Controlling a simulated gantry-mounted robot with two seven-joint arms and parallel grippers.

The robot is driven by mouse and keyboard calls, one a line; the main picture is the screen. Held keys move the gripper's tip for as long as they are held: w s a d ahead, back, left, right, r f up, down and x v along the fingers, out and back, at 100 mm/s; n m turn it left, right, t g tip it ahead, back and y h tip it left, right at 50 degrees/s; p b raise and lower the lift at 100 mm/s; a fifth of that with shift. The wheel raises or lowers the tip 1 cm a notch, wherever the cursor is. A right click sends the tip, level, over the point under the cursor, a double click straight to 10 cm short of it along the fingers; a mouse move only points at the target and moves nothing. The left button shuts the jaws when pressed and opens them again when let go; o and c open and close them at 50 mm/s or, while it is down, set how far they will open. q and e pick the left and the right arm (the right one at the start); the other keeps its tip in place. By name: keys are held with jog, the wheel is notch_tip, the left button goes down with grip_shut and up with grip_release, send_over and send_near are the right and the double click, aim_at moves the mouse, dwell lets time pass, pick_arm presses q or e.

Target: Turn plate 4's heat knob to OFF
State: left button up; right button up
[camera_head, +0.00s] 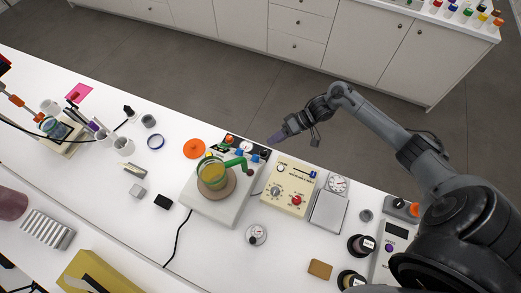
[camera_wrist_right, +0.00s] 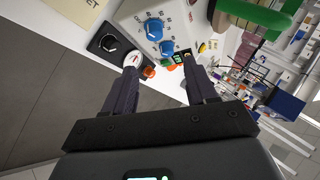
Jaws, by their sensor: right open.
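A pale hotplate (camera_head: 197,205) stands mid-table with a beaker of yellow liquid (camera_head: 212,172) on it. Two blue knobs (camera_wrist_right: 153,29) on its pale front show in the right wrist view, with printed marks around them. Beside it is a small black box with a black knob (camera_wrist_right: 108,42). I cannot read which one belongs to plate 4 or where OFF lies. My right gripper (camera_head: 272,140) is over the table's far edge near these controls. In the right wrist view the gripper (camera_wrist_right: 160,68) is open and empty, its fingertips apart from the blue knobs. My left gripper is not in view.
A cream control box (camera_head: 289,188) with a red knob stands right of the hotplate. An orange disc (camera_head: 194,149) lies to the left. The floor beyond the far edge is clear.

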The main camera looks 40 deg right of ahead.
aim_at(257, 156)
jog(key=x, duration=0.6)
jog(key=s+x, duration=0.1)
jog(key=x, duration=0.2)
jog(key=shift+f, duration=0.45)
jog(key=shift+w+a+f, duration=0.3)
jog(key=shift+a+f, duration=0.15)
